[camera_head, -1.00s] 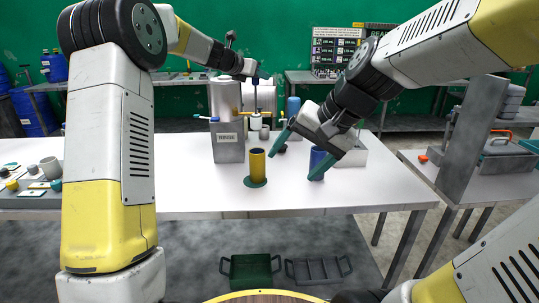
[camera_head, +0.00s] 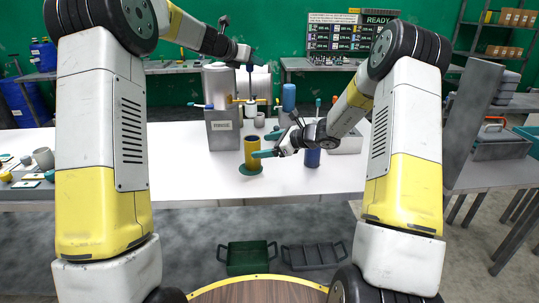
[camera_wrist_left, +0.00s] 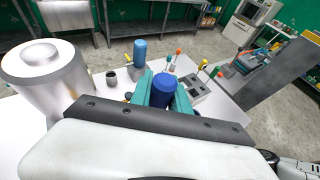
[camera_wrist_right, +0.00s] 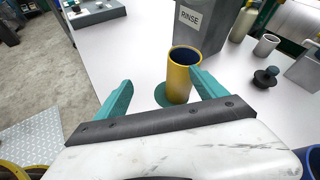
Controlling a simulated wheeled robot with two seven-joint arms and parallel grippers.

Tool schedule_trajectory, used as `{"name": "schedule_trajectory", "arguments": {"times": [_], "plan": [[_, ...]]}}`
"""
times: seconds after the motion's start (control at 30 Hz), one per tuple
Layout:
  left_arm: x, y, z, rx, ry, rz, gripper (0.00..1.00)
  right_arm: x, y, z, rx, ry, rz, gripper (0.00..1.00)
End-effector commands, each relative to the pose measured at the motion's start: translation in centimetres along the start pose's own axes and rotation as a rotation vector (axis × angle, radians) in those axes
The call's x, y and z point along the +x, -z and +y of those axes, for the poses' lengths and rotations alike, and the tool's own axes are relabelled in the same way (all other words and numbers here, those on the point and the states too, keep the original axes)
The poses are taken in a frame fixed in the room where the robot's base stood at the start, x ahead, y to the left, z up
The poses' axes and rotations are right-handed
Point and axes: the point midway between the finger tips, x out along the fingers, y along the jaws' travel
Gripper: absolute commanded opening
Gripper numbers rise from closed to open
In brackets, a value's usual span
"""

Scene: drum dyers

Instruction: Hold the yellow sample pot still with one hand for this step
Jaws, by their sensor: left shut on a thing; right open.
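The yellow sample pot (camera_head: 252,149) stands upright on a round green base (camera_head: 251,170) on the white table. My right gripper (camera_head: 264,154) is low beside it, pointing left; a teal finger reaches the pot's right side in the head view. In the right wrist view my open fingers (camera_wrist_right: 160,80) show the pot (camera_wrist_right: 181,80) between them, close to the right finger; whether they touch is unclear. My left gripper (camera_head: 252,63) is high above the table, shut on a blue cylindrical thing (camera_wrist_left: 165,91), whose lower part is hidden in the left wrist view.
A grey box labelled RINSE (camera_wrist_right: 210,25) stands behind the pot. A blue pot (camera_head: 312,158) stands to its right. A small grey cup (camera_wrist_right: 266,44) and a dark knobbed piece (camera_wrist_right: 266,76) are nearby.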

Motion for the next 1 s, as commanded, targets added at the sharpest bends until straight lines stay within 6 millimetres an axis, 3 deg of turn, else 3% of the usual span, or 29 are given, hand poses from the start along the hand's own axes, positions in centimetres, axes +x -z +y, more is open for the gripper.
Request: {"name": "schedule_trajectory", "arguments": {"times": [0.1,0.3,0.47,1.0], "plan": [[0.0,0.0,0.0,0.000,0.000,0.000,0.00,1.7,3.0,-1.4,0.144,0.047,-0.017,0.81],[0.0,0.0,0.0,0.000,0.000,0.000,0.00,2.9,5.4,-2.6,0.262,0.091,-0.032,0.81],[0.0,0.0,0.0,0.000,0.000,0.000,0.00,4.2,5.7,-2.9,0.276,0.095,-0.034,0.81],[0.0,0.0,0.0,0.000,0.000,0.000,0.00,13.4,5.4,-3.7,0.273,0.094,-0.034,0.81]]}}
